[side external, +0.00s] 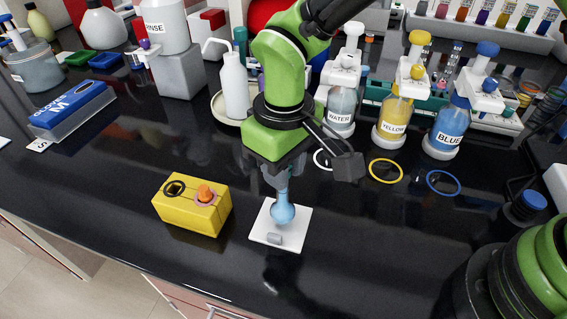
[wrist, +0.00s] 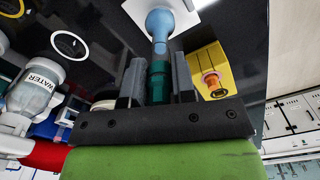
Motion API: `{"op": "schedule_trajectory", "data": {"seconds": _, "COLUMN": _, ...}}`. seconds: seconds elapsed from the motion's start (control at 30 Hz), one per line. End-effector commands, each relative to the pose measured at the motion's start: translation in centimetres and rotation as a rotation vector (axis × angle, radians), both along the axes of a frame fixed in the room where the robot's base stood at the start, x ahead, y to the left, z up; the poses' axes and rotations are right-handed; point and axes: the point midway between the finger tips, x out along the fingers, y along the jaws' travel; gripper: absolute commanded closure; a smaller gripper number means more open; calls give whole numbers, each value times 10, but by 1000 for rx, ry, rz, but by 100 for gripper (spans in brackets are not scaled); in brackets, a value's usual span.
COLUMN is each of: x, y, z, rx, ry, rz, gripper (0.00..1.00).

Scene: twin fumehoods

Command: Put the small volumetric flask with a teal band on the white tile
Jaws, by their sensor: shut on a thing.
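The small volumetric flask (side external: 282,211) has a blue bulb and hangs upright below my gripper (side external: 279,178) in the side view. In the wrist view the flask (wrist: 160,24) shows a dark teal band around its neck, between the two fingers of my gripper (wrist: 158,78). The gripper is shut on the neck. The white tile (side external: 299,225) lies on the black bench under the flask, and part of it shows in the wrist view (wrist: 186,14). I cannot tell whether the flask's base touches the tile.
A yellow box (side external: 192,212) with an orange knob stands just left of the tile. Water (side external: 341,107), yellow (side external: 394,120) and blue (side external: 447,130) bottles stand behind right. The bench right of the tile is clear.

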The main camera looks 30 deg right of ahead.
Motion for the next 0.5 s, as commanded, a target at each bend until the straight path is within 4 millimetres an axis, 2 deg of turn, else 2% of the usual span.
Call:
{"op": "schedule_trajectory", "data": {"seconds": 0.1, "x": 0, "y": 0, "z": -3, "rx": 0, "ry": 1, "rz": 0, "gripper": 100}}
{"op": "schedule_trajectory", "data": {"seconds": 0.13, "x": 0, "y": 0, "z": -3, "rx": 0, "ry": 1, "rz": 0, "gripper": 69}}
{"op": "schedule_trajectory", "data": {"seconds": 0.2, "x": 0, "y": 0, "z": -2, "rx": 0, "ry": 0, "rz": 0, "gripper": 53}}
{"op": "schedule_trajectory", "data": {"seconds": 0.23, "x": 0, "y": 0, "z": -2, "rx": 0, "ry": 0, "rz": 0, "gripper": 50}}
{"op": "schedule_trajectory", "data": {"seconds": 0.5, "x": 0, "y": 0, "z": -1, "rx": 0, "ry": -1, "rz": 0, "gripper": 50}}
